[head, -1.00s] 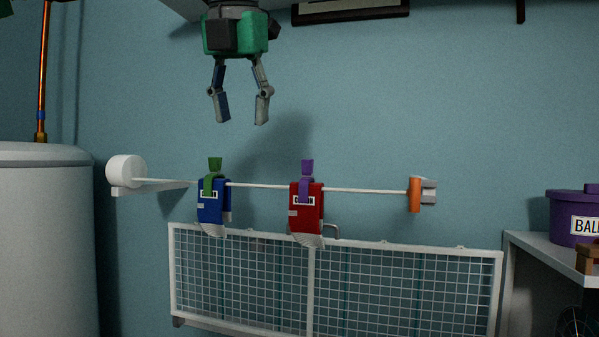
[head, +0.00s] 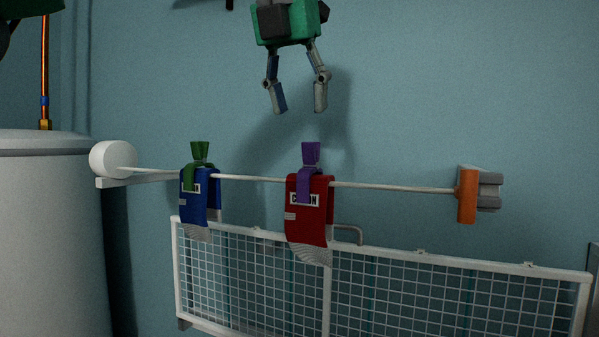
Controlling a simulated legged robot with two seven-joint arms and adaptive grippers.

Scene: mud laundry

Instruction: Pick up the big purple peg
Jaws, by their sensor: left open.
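The purple peg (head: 310,155) stands on the white line, clipped over a red cloth (head: 311,220) with a white label. Its top sticks up above the line. My left gripper (head: 299,104) hangs above the purple peg, fingers pointing down. It is open and empty, with a clear gap between its fingertips and the peg's top. A green peg (head: 200,153) holds a blue cloth (head: 196,205) on the same line, to the left. My right gripper is not in view.
The line runs from a white reel (head: 112,159) at the left to an orange end piece (head: 467,196) at the right. A white wire rack (head: 440,260) is on the wall below. A large white tank (head: 50,240) stands at the left.

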